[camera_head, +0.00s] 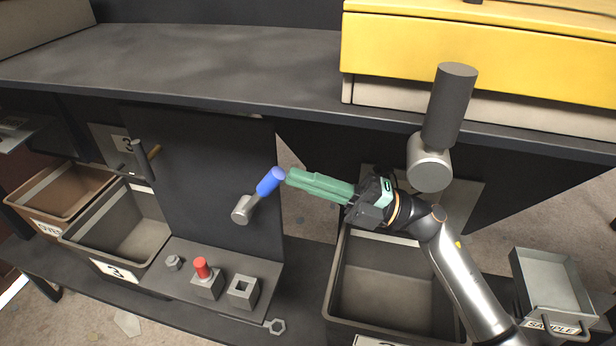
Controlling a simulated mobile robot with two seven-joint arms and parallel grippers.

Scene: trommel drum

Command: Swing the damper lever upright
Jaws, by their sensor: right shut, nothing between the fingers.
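The damper lever appears to be the one with a blue grip (269,181) and a grey pivot (242,209) on the dark upright panel. It is tilted, with its grip up and to the right of the pivot. My right gripper (290,177) has green fingers, is shut and empty, and reaches in from the right. Its fingertips are at the right side of the blue grip's upper end. They look very close to it or touching; I cannot tell which. My left gripper is not in view.
A thick dark cylinder (450,105) rises above my right arm. A sample tray (549,318) is right.

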